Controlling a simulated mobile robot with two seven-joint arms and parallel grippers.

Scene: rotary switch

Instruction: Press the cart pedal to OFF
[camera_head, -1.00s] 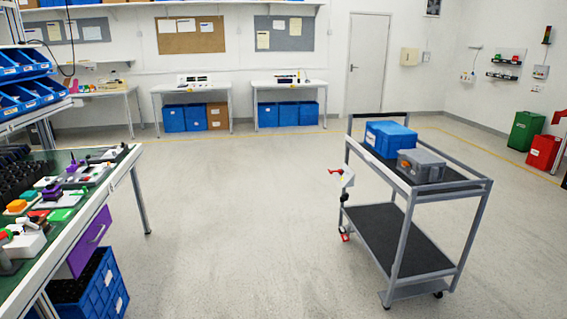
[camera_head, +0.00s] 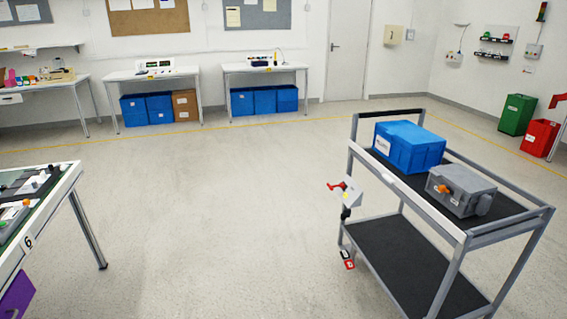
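The grey two-shelf cart (camera_head: 381,272) stands on the floor at the right of the head view. A blue bin (camera_head: 408,147) and a grey box with an orange knob (camera_head: 461,191) stand on the top shelf. Neither of my grippers is in view.
A workbench (camera_head: 62,196) with parts on it stands at the left edge. Tables (camera_head: 263,68) with blue bins below line the back wall. A green bin (camera_head: 517,114) and a red bin (camera_head: 542,144) stand at the far right. The floor (camera_head: 205,215) between bench and cart is clear.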

